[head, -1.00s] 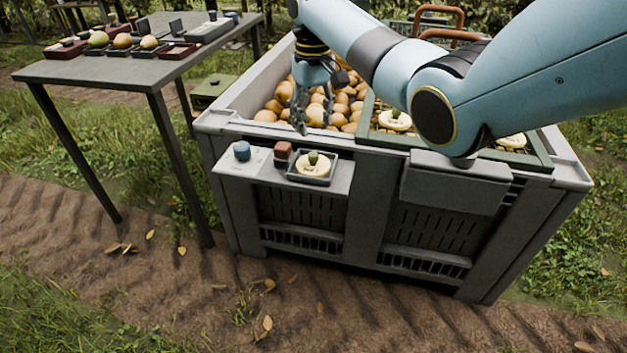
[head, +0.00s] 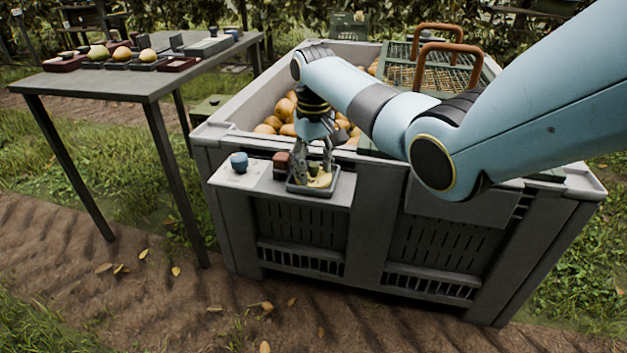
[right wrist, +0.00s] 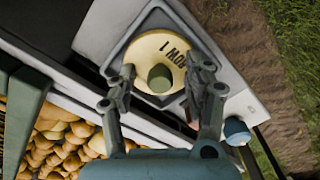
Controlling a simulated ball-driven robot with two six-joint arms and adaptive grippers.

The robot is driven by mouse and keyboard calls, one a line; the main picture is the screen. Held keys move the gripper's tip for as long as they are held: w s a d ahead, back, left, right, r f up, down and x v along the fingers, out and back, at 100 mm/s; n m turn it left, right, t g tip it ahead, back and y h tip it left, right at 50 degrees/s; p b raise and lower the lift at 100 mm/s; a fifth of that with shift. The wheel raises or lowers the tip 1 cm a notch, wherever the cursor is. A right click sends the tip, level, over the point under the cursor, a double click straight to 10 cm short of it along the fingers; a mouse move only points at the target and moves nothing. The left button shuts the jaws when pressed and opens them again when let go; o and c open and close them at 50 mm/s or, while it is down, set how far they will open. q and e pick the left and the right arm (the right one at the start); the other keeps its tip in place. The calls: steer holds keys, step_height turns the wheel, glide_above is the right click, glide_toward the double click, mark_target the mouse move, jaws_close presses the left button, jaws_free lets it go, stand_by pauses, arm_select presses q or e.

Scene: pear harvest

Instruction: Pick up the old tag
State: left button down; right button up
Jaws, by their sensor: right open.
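The old tag (right wrist: 150,47), a round cream-yellow disc with dark lettering and an olive-green knob (right wrist: 160,78) in its middle, lies in a small dark square tray (right wrist: 122,42) on the shelf at the bin's front. In the head view the tag (head: 322,181) is partly hidden by my right gripper's fingers. My right gripper (head: 312,172) points down over it, open. In the right wrist view its fingers (right wrist: 162,75) stand on either side of the knob, with a gap to it on both sides; whether the fingertips touch the disc is unclear. My left gripper is not in view.
On the same shelf (head: 262,184), a blue-topped knob (head: 239,162) and a reddish-brown block (head: 281,163) stand left of the tray. Behind is the grey bin (head: 222,118) with pears (head: 270,123) and an orange-handled green lid (head: 470,72). A table (head: 100,82) with pears stands left.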

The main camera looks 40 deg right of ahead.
jaws_close()
stand_by(0.3)
